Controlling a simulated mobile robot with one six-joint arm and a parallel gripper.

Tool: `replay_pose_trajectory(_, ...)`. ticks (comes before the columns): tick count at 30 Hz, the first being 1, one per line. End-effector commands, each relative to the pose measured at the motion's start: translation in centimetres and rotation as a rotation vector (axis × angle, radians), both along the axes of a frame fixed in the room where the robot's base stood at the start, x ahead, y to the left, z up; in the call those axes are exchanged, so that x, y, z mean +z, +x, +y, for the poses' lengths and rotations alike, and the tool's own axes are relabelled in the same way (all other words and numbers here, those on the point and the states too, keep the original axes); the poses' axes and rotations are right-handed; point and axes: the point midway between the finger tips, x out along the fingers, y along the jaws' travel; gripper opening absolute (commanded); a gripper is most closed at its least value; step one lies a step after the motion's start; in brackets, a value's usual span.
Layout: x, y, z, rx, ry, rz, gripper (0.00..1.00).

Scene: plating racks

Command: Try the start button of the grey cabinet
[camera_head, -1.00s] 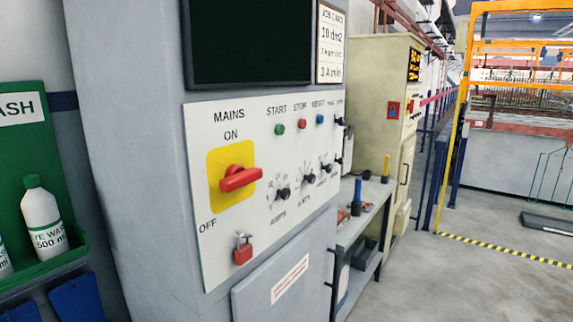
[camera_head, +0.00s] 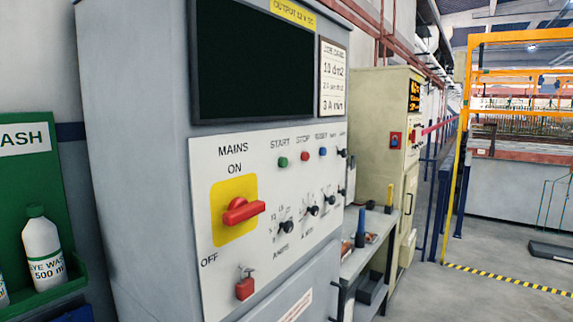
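The grey cabinet (camera_head: 134,150) fills the left middle of the head view, with a dark blank screen (camera_head: 252,62) at its top. Its white panel (camera_head: 205,160) carries the green start button (camera_head: 283,162), under the word START. A red stop button (camera_head: 305,157) and a blue reset button (camera_head: 323,152) are to its right. The red mains switch (camera_head: 243,210) lies roughly level on a yellow plate, between the ON and OFF labels. A red padlock (camera_head: 245,288) hangs below it. My gripper is not in view.
A green eyewash station (camera_head: 22,185) with a white bottle (camera_head: 43,248) is at the left. A bench (camera_head: 352,265) with tools stands right of the cabinet, before a cream cabinet (camera_head: 370,170). Open floor (camera_head: 490,290) lies at the right, crossed by yellow-black tape (camera_head: 510,281).

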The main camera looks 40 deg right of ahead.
Motion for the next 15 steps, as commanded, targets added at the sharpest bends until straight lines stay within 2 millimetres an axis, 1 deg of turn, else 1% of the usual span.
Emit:
replay_pose_trajectory(1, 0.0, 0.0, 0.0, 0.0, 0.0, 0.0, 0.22)
replay_pose_trajectory(4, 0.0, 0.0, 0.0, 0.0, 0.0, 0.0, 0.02)
replay_pose_trajectory(5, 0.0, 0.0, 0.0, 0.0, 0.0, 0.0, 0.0)
replay_pose_trajectory(15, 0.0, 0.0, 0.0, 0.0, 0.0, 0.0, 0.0)
